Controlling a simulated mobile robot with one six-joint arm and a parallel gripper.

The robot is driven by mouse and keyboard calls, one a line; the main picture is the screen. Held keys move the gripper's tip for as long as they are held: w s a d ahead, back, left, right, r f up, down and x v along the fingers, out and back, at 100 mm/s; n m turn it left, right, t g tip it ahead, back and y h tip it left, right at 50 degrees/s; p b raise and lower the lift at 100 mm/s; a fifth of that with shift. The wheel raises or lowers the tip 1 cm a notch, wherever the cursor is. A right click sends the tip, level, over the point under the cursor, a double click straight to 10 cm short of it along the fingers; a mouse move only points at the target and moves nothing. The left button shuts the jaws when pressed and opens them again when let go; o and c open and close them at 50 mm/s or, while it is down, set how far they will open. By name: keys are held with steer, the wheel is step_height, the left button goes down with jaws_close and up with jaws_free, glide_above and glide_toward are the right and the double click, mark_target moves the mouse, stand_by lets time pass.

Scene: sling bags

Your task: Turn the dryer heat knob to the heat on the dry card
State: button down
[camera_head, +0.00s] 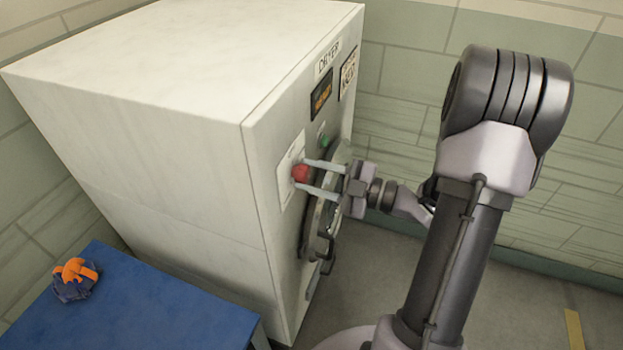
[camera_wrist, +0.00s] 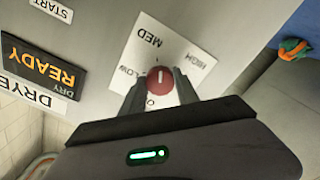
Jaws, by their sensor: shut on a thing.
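The white dryer (camera_head: 170,110) has a red heat knob (camera_head: 300,173) on a white plate on its front. In the wrist view the knob (camera_wrist: 160,84) has a white mark that runs roughly up the picture. The plate (camera_wrist: 150,55) reads MED, HIGH and LOW upside down, with a partly hidden label starting with O. My gripper (camera_head: 304,174) is shut on the knob, one finger on each side; its fingers also show in the wrist view (camera_wrist: 158,88). The dry card (camera_head: 349,74) hangs right of the DRYER sign; I cannot read its heat with certainty.
A lit display (camera_wrist: 42,63) reads READY. A green button (camera_head: 323,140) sits near the knob, and the round dryer door (camera_head: 308,225) is below it. A blue table (camera_head: 130,305) holds an orange and dark blue bag (camera_head: 76,278).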

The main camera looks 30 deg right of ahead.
steer(key=shift+f+n+b, duration=0.1)
steer(key=shift+n+b, duration=0.4)
steer(key=shift+n, duration=0.5)
steer(key=c, duration=0.9)
jaws_free()
steer(key=shift+s+d, duration=0.1)
steer(key=p+v, duration=0.3)
steer(key=v, duration=1.4)
steer(key=shift+p, duration=0.3)
steer(key=shift+s, duration=0.1)
